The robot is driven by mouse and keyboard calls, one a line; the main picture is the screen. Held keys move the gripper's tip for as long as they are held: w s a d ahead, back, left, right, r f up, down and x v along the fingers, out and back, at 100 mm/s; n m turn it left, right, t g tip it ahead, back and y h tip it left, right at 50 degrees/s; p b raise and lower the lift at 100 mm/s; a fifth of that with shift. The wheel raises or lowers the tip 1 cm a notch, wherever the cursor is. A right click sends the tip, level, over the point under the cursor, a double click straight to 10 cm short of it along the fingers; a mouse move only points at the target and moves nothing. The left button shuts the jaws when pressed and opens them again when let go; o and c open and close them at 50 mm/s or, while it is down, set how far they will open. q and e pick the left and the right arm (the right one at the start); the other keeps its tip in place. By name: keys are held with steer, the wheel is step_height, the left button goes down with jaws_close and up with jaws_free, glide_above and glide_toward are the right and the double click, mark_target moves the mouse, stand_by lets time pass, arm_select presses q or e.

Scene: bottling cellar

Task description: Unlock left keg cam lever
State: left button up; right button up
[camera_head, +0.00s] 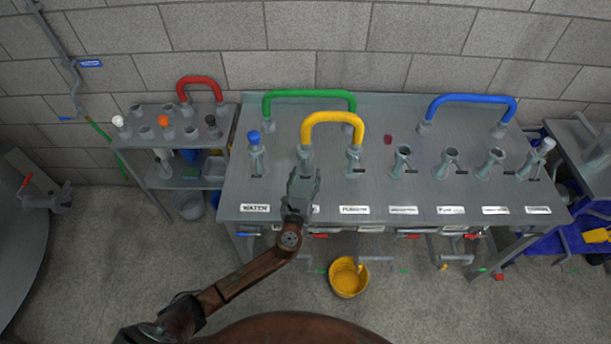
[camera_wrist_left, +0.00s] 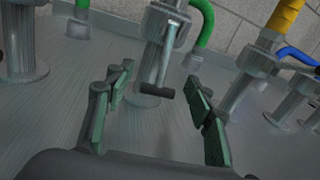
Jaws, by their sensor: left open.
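In the head view a yellow hose (camera_head: 333,118) arches between two grey posts on the metal bench. My left gripper (camera_head: 303,180) is just in front of its left post (camera_head: 305,156) and covers that post's lower front. In the left wrist view that post (camera_wrist_left: 150,75) stands straight ahead, with its top cut off. Its cam lever (camera_wrist_left: 166,60) hangs down, ending in a dark crossbar grip. My left gripper, also in the wrist view (camera_wrist_left: 160,82), is open, its fingers either side of the lever grip in the picture. I see no contact. My right gripper is not in view.
The bench (camera_head: 400,185) carries more posts, a green hose (camera_head: 310,95) behind and a blue hose (camera_head: 472,103) at right. Labels line its front edge. A yellow bucket (camera_head: 348,277) stands on the floor. A side shelf with a red hose (camera_head: 200,82) is at left.

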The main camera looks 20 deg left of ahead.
arm_select(q)
jaws_close()
stand_by(0.7)
